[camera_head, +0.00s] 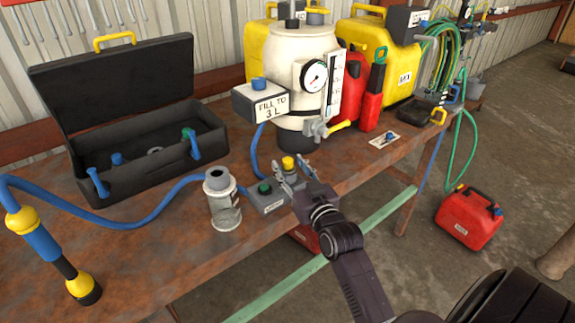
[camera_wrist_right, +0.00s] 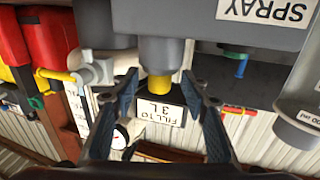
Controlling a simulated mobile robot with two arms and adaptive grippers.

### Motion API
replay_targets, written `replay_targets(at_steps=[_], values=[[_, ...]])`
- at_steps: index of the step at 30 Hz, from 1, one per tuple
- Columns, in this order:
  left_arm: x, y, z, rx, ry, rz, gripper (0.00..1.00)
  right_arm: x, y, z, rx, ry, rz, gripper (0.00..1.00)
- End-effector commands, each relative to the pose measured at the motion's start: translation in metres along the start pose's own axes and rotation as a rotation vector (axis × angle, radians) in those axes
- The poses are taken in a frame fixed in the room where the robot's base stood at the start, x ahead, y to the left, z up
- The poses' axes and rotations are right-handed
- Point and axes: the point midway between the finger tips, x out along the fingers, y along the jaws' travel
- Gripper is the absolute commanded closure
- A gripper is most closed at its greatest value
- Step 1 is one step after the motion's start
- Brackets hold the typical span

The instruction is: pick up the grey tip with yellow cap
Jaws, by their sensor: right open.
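The grey tip with yellow cap (camera_head: 288,163) stands upright on a small grey box (camera_head: 268,206) near the front edge of the bench. In the right wrist view, which is upside down, the grey tip (camera_wrist_right: 161,54) ends in its yellow cap. My right gripper (camera_head: 289,172) is open, with one finger on each side of the tip. In the right wrist view the gripper (camera_wrist_right: 158,82) shows gaps between both fingers and the cap. The wrist view shows the word SPRAY on the box (camera_wrist_right: 215,30). My left gripper is not in view.
A clear jar with a grey neck (camera_head: 222,207) stands left of the box. A green knob (camera_head: 264,187) sits beside the tip. Behind are a cream tank with a gauge (camera_head: 290,50) and a "FILL TO 3 L" box (camera_head: 262,101). A black toolbox (camera_head: 150,150) lies open.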

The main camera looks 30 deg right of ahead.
Motion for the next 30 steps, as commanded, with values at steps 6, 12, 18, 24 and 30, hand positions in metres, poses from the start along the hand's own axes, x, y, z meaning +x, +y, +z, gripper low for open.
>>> replay_targets(at_steps=[6, 12, 18, 24, 30], values=[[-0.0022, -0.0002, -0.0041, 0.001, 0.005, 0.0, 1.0, 0.0156, 0.0002, -0.0002, 0.0, 0.001, 0.0, 0.59], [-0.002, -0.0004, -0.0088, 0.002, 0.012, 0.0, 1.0, 0.0153, 0.0001, 0.0002, 0.0, 0.0, 0.0, 0.62], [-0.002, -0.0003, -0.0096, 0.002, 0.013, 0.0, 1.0, 0.0151, 0.0001, 0.0002, 0.0, 0.0, 0.0, 0.84], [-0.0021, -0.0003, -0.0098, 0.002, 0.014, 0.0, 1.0, 0.0151, 0.0002, -0.0001, 0.0, 0.001, 0.0, 1.0], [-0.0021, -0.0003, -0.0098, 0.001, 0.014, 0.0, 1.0, 0.015, 0.0002, -0.0004, 0.0, 0.001, 0.0, 1.0]])
